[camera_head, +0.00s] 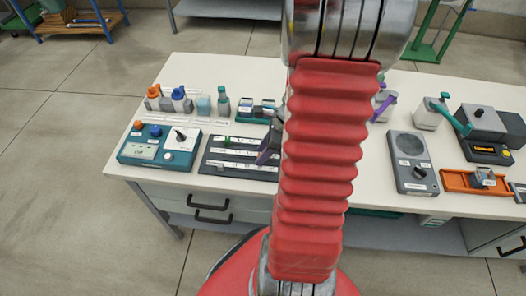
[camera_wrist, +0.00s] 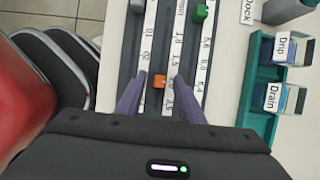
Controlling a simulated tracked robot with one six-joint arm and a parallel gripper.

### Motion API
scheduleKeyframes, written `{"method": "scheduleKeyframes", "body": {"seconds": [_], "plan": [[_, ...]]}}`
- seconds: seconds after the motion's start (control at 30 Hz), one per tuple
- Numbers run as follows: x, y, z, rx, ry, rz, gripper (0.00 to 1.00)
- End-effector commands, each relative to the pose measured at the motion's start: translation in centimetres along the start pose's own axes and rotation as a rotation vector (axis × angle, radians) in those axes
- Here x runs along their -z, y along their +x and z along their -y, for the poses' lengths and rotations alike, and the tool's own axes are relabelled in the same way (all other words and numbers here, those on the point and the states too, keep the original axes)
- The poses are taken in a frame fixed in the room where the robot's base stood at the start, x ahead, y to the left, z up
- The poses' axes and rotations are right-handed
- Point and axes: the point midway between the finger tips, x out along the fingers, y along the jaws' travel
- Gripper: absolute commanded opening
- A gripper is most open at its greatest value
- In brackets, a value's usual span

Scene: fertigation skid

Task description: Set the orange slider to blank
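The orange slider (camera_wrist: 158,81) is a small orange knob on the dark slider panel (camera_wrist: 120,68), low in the wrist view. My gripper (camera_wrist: 161,76) is open around that spot, with one purple finger on each side of the knob. A gap shows on both sides, and I cannot tell the height of the fingertips above the panel. White scale strips with printed numbers run along the slots; I cannot read a blank mark. In the head view the panel (camera_head: 212,161) shows left of my arm, which hides part of it; I do not make out the orange slider there.
A green knob (camera_wrist: 200,12) and a grey knob (camera_wrist: 137,5) sit farther up the panel. A teal rack (camera_wrist: 257,90) with blocks labelled Drip and Drain stands close on the right. A teal control box (camera_head: 160,146) stands left of the panel in the head view.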

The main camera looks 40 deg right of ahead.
Motion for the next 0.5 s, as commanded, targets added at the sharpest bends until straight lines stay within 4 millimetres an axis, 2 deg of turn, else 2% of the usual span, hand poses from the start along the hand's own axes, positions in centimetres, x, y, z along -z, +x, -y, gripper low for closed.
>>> {"method": "scheduleKeyframes", "body": {"seconds": [0.1, 0.5], "plan": [[-0.01, -0.02, 0.0, 0.0, 0.0, 0.0, 0.33], [-0.03, -0.03, 0.01, 0.0, -0.001, 0.0, 0.05]]}}
